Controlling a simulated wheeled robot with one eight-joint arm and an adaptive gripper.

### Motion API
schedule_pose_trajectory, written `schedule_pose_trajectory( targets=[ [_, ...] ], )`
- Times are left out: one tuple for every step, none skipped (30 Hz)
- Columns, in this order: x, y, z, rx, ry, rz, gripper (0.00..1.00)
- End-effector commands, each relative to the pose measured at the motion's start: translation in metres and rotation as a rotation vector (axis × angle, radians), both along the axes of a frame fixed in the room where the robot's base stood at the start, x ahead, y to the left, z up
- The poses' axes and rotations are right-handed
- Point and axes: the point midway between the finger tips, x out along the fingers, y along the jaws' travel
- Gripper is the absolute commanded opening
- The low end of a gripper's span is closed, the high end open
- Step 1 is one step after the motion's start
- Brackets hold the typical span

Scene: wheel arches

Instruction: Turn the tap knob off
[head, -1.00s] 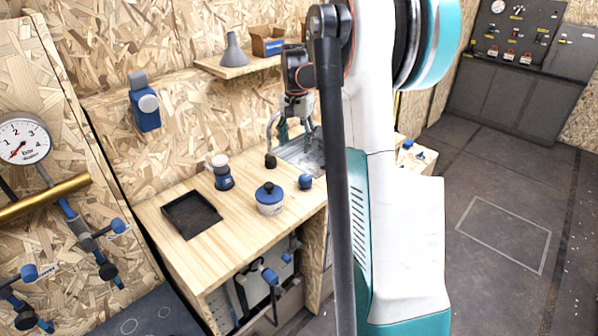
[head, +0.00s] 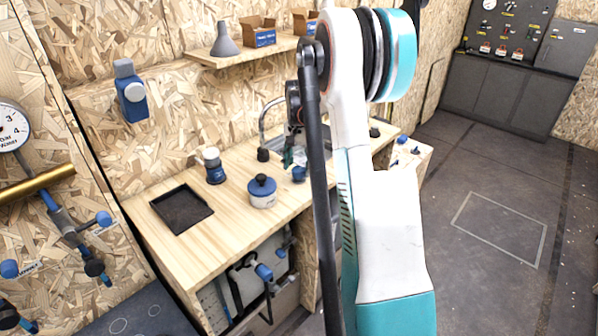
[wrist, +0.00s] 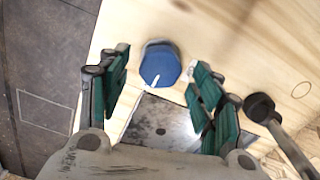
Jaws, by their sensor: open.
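The blue tap knob (wrist: 160,66) with a white pointer line shows in the wrist view, on the wooden counter (wrist: 258,45) beside the metal sink (wrist: 160,122). In the head view the knob (head: 299,174) is partly behind my arm. My gripper (wrist: 161,59) is open, with one green-padded finger on each side of the knob and gaps between. I cannot tell how far the fingertips are above the counter. In the head view my gripper (head: 292,157) is low over the sink edge and partly hidden.
A blue-lidded white pot (head: 262,192), a blue jar with a white top (head: 214,166) and a black tray (head: 181,211) stand on the counter. A shelf (head: 235,56) with a grey funnel (head: 224,40) and boxes is above. Open floor (head: 470,180) lies right.

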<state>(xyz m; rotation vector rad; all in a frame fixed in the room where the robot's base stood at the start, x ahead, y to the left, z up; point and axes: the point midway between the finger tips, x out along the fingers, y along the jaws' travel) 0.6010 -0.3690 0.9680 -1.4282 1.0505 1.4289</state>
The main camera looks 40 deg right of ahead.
Motion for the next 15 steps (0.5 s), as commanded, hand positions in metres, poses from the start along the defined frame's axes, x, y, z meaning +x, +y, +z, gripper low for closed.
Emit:
schedule_pose_trajectory(
  targets=[
    [0.0000,0.0001,-0.0065,0.000,0.000,0.000,0.59],
    [-0.0001,0.0002,-0.0088,0.000,0.000,0.000,0.59],
    [-0.0002,0.0002,-0.0112,0.000,0.000,0.000,0.59],
    [-0.0002,0.0003,-0.0126,0.000,0.000,0.000,0.59],
    [-0.0002,0.0003,-0.0136,0.000,0.000,0.000,0.59],
    [-0.0002,0.0002,-0.0146,0.000,0.000,0.000,0.59],
    [-0.0002,0.0002,-0.0150,0.000,0.000,0.000,0.59],
    [-0.0002,0.0002,-0.0152,0.000,0.000,0.000,0.59],
    [-0.0002,0.0002,-0.0153,0.000,0.000,0.000,0.59],
    [-0.0002,0.0002,-0.0153,0.000,0.000,0.000,0.59],
    [-0.0002,0.0002,-0.0152,0.000,0.000,0.000,0.59],
    [-0.0002,0.0002,-0.0151,0.000,0.000,0.000,0.59],
    [-0.0002,0.0002,-0.0150,0.000,0.000,0.000,0.59],
    [-0.0002,0.0002,-0.0150,0.000,0.000,0.000,0.59],
    [-0.0002,0.0002,-0.0150,0.000,0.000,0.000,0.54]
  ],
)
